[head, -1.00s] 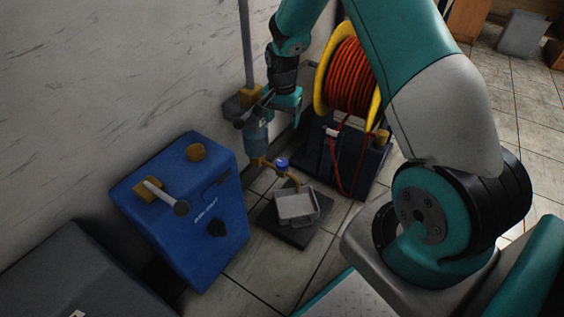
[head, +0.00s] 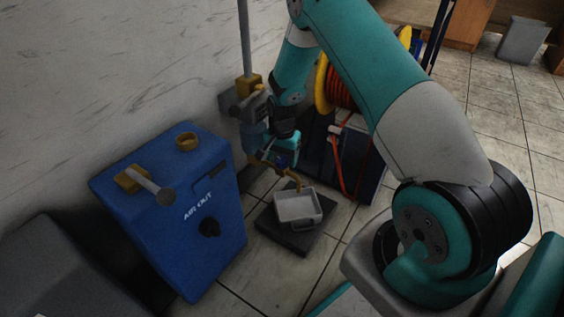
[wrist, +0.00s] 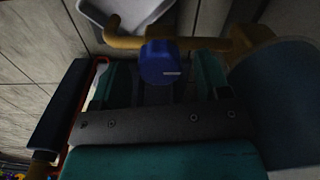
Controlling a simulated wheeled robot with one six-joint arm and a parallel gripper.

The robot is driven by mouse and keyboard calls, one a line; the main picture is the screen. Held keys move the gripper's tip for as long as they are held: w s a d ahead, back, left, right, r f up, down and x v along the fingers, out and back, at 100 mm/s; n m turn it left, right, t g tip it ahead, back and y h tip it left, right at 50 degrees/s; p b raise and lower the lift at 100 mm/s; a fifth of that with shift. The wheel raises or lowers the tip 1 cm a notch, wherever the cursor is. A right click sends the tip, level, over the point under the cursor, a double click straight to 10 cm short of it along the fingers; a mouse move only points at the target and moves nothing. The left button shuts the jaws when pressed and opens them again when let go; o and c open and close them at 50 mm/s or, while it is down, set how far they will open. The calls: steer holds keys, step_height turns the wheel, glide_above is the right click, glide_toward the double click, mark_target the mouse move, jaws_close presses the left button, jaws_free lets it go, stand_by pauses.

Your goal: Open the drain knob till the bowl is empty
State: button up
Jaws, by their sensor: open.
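The blue drain knob (wrist: 160,63) sits on a brass drain pipe (wrist: 205,44) in the wrist view. My gripper (wrist: 165,85) is open, with one finger on each side of the knob; I cannot tell whether they touch it. In the head view my gripper (head: 283,150) is at the knob (head: 281,161) and partly covers it. The pipe's curved spout (head: 293,178) ends above a light grey square tray (head: 298,207). A blue-grey cylindrical vessel (wrist: 280,95) is beside the knob. I cannot see inside the vessel, nor any flowing liquid.
A blue box marked "AIR OUT" (head: 185,215), with a lever and knobs, stands left of the tray. A reel of orange hose (head: 341,90) and its dark stand (head: 350,160) are behind and right of my gripper. The marble wall (head: 110,70) is at left.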

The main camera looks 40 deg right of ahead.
steer(key=shift+f, duration=0.1)
steer(key=c, duration=0.9)
steer(key=shift+n+p, duration=0.4)
steer(key=shift+p, duration=0.25)
steer(key=n+p, duration=0.2)
steer(key=p, duration=0.1)
steer(key=shift+r+n, duration=0.3)
steer(key=shift+n, duration=0.1)
steer(key=n+p, duration=0.4)
steer(key=shift+f+n, duration=0.1)
steer(key=shift+n, duration=0.2)
steer(key=n+p, duration=0.3)
steer(key=n, duration=0.2)
steer(key=n+p, duration=0.1)
steer(key=n, duration=0.3)
steer(key=shift+f, duration=0.15)
steer(key=shift+n, duration=0.4)
